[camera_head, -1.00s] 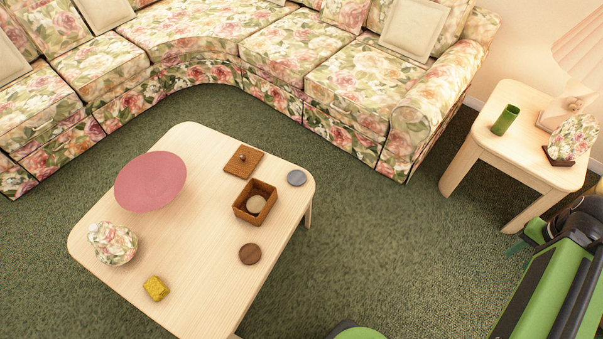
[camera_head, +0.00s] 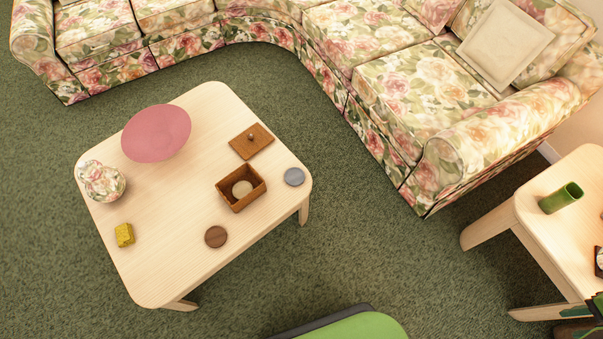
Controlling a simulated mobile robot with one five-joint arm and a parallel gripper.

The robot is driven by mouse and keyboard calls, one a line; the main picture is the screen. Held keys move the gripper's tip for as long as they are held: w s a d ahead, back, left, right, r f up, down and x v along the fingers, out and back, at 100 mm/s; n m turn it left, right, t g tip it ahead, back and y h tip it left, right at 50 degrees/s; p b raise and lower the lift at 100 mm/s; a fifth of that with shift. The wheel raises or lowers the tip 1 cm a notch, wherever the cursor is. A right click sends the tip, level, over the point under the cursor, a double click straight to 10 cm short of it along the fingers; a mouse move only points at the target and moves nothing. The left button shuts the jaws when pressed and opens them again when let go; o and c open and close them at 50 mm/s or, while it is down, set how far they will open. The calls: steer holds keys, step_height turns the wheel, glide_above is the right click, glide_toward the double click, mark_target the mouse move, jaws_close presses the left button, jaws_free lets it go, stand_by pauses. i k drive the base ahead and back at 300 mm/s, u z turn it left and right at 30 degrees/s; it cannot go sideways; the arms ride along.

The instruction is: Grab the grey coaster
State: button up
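The grey coaster (camera_head: 294,177) is a small round disc lying flat near the right corner of the light wooden coffee table (camera_head: 175,269). It is just right of an open brown wooden box (camera_head: 228,198) and apart from it. Nothing covers the coaster.
A floral sofa (camera_head: 400,90) stands behind. A side table (camera_head: 540,240) is at right. Green carpet is clear between.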

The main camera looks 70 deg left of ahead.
mark_target(294, 176)
steer(key=u, duration=0.25)
steer(key=k, duration=0.15)
steer(key=u, duration=3.55)
steer(key=i, duration=0.95)
steer(key=u, duration=0.25)
steer(key=k, duration=0.75)
steer(key=z, duration=0.2)
steer(key=i, duration=0.75)
steer(key=u, duration=0.05)
